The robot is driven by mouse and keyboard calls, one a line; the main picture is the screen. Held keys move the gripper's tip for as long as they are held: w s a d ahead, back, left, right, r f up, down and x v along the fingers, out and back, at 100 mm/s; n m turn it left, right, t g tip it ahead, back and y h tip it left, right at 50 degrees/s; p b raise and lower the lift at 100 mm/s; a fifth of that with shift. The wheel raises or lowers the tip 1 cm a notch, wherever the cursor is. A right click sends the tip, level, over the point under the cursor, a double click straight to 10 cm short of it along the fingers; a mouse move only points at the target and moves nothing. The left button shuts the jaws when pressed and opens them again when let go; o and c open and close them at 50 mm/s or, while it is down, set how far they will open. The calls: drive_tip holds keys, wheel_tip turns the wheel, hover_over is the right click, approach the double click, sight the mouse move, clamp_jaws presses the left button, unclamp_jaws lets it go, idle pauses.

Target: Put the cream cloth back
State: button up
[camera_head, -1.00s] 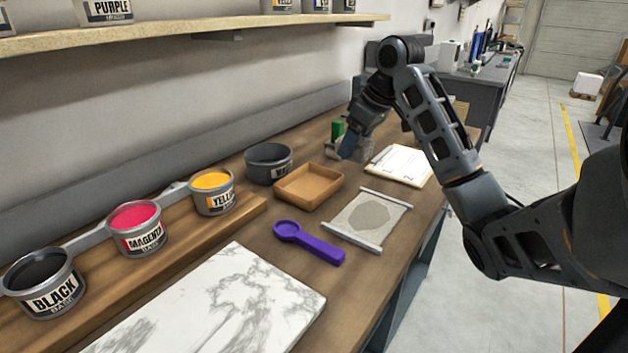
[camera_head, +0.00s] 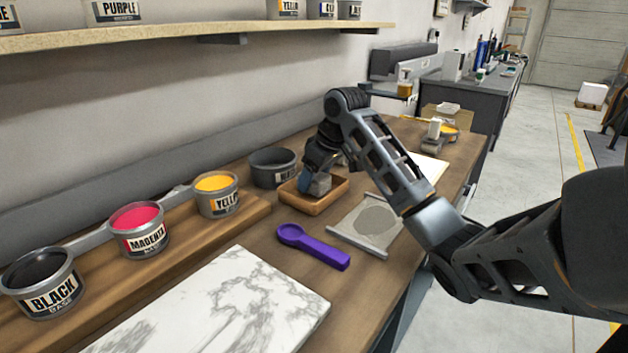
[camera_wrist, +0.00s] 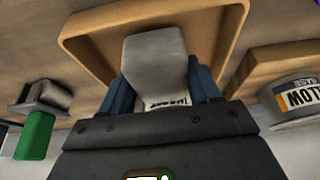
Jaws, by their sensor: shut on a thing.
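The cream cloth (camera_wrist: 155,62) looks pale grey in this light and is a folded, blocky piece between the blue fingers of my gripper (camera_wrist: 160,85) in the wrist view. In the head view my gripper (camera_head: 311,180) is shut on it, low over the brown wooden tray (camera_head: 318,208). The tray's rim (camera_wrist: 150,18) frames the cloth in the wrist view. I cannot tell whether the cloth touches the tray's floor. My arm hides part of the bench behind the tray.
A dark grey can (camera_head: 272,168) stands left of the tray. A purple scoop (camera_head: 312,247) and a grey screen (camera_head: 372,222) lie in front. Yellow (camera_head: 216,195), magenta (camera_head: 139,230) and black (camera_head: 42,283) ink cans stand on a wooden riser. A green block (camera_wrist: 36,135) shows in the wrist view.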

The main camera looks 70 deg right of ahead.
drive_tip(key=shift+f, duration=0.5)
drive_tip(key=shift+f, duration=0.15)
drive_tip(key=o, duration=1)
drive_tip(key=shift+p+v, duration=0.75)
drive_tip(key=shift+v, duration=5.4)
